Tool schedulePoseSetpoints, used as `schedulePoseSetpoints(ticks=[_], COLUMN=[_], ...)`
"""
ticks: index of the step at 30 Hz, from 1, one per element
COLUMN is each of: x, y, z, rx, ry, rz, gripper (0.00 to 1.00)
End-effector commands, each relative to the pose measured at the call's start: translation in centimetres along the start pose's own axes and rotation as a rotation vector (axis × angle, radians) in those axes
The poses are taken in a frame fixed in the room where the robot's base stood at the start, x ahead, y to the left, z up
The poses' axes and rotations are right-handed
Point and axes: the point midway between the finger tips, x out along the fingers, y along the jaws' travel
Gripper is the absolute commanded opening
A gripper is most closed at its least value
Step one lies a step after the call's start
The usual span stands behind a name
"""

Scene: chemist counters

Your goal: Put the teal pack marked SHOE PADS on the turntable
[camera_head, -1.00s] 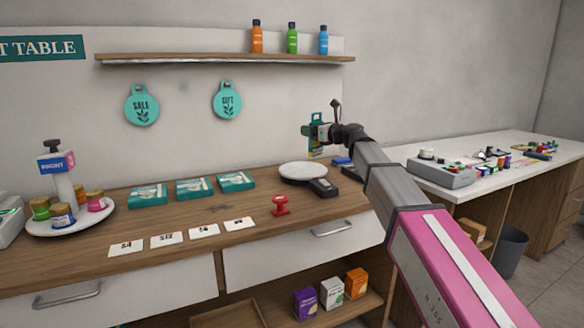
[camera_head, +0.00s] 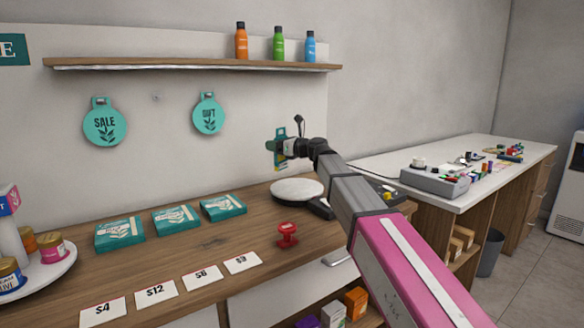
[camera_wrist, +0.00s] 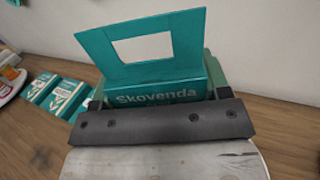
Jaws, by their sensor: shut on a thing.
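My gripper (camera_head: 279,146) is shut on a teal pack with a hanging tab (camera_wrist: 158,92), held upright in the air behind and above the round plate. In the wrist view the pack reads "Skovenda", and the tab has a cut-out window; no SHOE PADS lettering is readable. In the head view the pack (camera_head: 281,163) is small and partly hidden by the gripper. The round white turntable (camera_head: 58,268) is at the left edge, partly cut off, with several small jars and a white post on it. My gripper is far to its right.
A round pale plate (camera_head: 298,190) with a dark display unit lies below my gripper. Three teal flat boxes (camera_head: 176,219), a red stamp-like thing (camera_head: 287,234) and several price cards (camera_head: 155,290) lie on the wooden counter. A shelf (camera_head: 190,62) with three bottles hangs above.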

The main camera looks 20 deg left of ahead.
Motion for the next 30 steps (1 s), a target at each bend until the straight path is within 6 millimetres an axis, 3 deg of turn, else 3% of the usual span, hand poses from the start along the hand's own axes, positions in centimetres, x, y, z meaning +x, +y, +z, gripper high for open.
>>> schedulePoseSetpoints(ticks=[4,10,17,24,30], x=[-2.2,-4.1,-4.4,-4.4,-4.4], y=[-2.1,-3.9,-4.2,-4.2,-4.2], z=[-1.8,-3.3,-4.4,-7.4,-7.6], rx=[0.001,0.000,0.001,0.001,0.000], ry=[0.001,0.000,0.000,0.001,-0.001], rz=[-0.003,-0.001,0.001,0.000,0.000], gripper=[0.43,0.43,0.43,0.43,0.43])
